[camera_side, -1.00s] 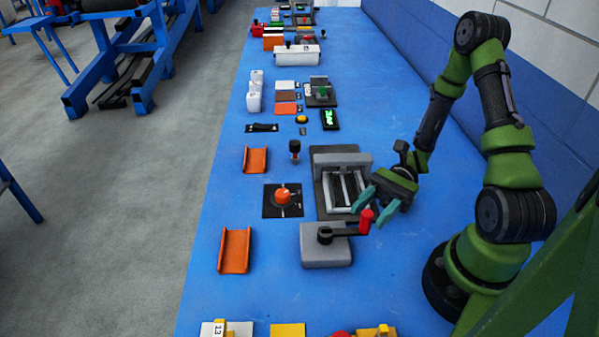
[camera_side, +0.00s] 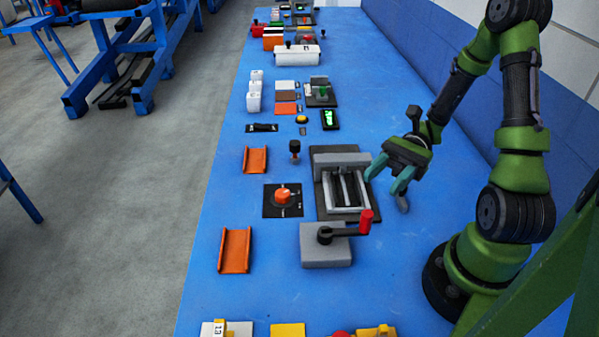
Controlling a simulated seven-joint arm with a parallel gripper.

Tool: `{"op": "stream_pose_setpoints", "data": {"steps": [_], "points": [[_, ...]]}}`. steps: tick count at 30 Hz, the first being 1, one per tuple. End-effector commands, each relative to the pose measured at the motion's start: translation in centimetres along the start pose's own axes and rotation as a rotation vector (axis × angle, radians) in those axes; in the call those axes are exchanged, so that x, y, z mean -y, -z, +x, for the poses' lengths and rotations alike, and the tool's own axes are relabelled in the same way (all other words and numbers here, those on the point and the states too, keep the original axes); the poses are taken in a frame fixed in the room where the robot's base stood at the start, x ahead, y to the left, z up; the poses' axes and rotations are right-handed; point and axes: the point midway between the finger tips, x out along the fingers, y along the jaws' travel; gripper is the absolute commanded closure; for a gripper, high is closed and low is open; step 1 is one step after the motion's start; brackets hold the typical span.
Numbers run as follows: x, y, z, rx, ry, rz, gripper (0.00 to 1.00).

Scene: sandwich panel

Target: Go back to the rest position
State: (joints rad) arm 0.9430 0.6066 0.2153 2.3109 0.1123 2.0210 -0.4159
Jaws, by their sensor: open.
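My gripper (camera_side: 386,184) has teal fingers and is open and empty. It hangs above the blue table, just right of the grey vise-like fixture (camera_side: 345,211). The grey block with a black lever and red handle (camera_side: 366,222) stands in front of that fixture, apart from my fingers. My green arm rises at the right of the view and bends down to the gripper.
The blue table (camera_side: 390,90) has free room at its back right. An orange knob on a black plate (camera_side: 283,196), two orange channels (camera_side: 256,160) (camera_side: 235,250) and a black-topped peg (camera_side: 294,149) sit left of the fixture. A wall runs along the right.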

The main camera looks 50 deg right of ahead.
Motion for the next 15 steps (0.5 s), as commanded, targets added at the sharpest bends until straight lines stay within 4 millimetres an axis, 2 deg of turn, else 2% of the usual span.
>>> {"op": "stream_pose_setpoints", "data": {"steps": [5,9,15], "points": [[-1.2,2.0,-0.1,-0.108,-0.048,0.001,0.52],[-2.6,3.8,-0.5,-0.371,-0.156,-0.069,0.52],[-2.5,4.3,-1.9,-0.772,-0.315,-0.253,0.52]]}}
